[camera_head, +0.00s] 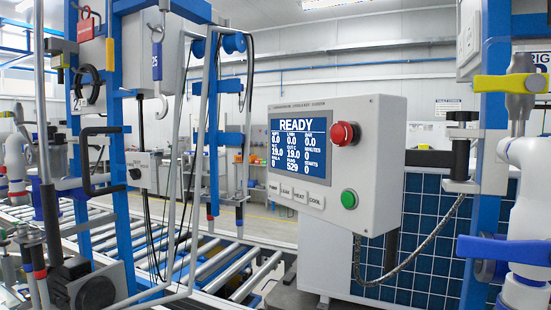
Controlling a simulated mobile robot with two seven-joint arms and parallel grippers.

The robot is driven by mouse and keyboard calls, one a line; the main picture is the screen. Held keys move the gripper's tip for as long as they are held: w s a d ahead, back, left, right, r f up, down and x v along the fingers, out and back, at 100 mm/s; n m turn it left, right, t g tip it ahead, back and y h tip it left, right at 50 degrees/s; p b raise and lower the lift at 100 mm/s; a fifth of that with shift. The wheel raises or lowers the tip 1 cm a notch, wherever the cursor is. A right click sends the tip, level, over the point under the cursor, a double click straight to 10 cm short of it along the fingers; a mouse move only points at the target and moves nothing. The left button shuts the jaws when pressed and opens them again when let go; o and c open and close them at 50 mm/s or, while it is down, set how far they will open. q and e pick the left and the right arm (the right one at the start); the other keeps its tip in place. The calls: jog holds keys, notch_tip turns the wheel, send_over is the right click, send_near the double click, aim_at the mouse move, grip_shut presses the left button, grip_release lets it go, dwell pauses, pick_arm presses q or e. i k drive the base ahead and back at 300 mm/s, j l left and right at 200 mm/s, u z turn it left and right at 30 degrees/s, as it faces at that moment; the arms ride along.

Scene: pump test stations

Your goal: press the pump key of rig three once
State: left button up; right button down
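A light grey control box (378,185) stands at the centre right. Its blue screen (298,145) reads READY above several rows of figures. A row of small keys sits under the screen. The leftmost, the pump key (274,187), seems to be labelled PUMP, but its print is small. I see no rig number on the box. A sign with the letters RIG (535,60) is cut off at the right edge, its number unreadable.
A red mushroom button (344,133) and a green button (349,199) are on the box. Blue posts, hoses and a roller conveyor (225,270) fill the left. A yellow handle (507,83) and a blue handle (505,249) stick out at the right. A cable hangs below the box.

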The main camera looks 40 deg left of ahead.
aim_at(274, 187)
jog(key=u, duration=1.15)
